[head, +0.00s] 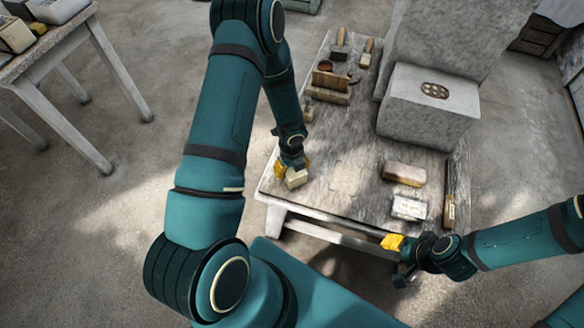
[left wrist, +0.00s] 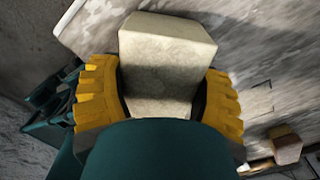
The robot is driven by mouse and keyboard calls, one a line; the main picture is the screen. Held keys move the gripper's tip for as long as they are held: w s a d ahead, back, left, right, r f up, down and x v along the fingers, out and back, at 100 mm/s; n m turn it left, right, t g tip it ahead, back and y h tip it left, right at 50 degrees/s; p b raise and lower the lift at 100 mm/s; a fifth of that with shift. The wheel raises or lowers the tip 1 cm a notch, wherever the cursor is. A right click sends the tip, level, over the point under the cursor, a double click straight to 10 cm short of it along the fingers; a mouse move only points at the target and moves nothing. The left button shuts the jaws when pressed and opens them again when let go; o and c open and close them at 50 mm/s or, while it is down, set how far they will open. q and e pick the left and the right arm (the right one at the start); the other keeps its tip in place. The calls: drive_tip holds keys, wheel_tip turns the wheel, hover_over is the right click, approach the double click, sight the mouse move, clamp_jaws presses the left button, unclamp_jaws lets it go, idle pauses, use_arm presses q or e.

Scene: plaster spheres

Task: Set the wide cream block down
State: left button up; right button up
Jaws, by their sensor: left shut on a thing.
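The wide cream block (head: 297,179) is between the fingers of my left gripper (head: 287,171), at the left front part of the worn table (head: 345,178). In the left wrist view the cream block (left wrist: 166,55) fills the space between the two yellow finger pads of the left gripper (left wrist: 160,98), which is shut on it. I cannot tell whether the block's underside touches the table. My right gripper (head: 392,243) hangs beyond the table's front edge, with a yellow fingertip showing; its opening is not clear.
A large grey stone block (head: 428,115) stands at the table's right back. A brown-topped block (head: 404,174), a whitish block (head: 409,208) and a long dark tool (head: 449,200) lie at the right. Brushes (head: 340,47) and a wooden holder (head: 328,88) are at the back left. The middle front is clear.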

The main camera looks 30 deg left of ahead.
use_arm(q)
drive_tip(key=o, duration=1.3)
drive_tip(key=shift+f, duration=0.1)
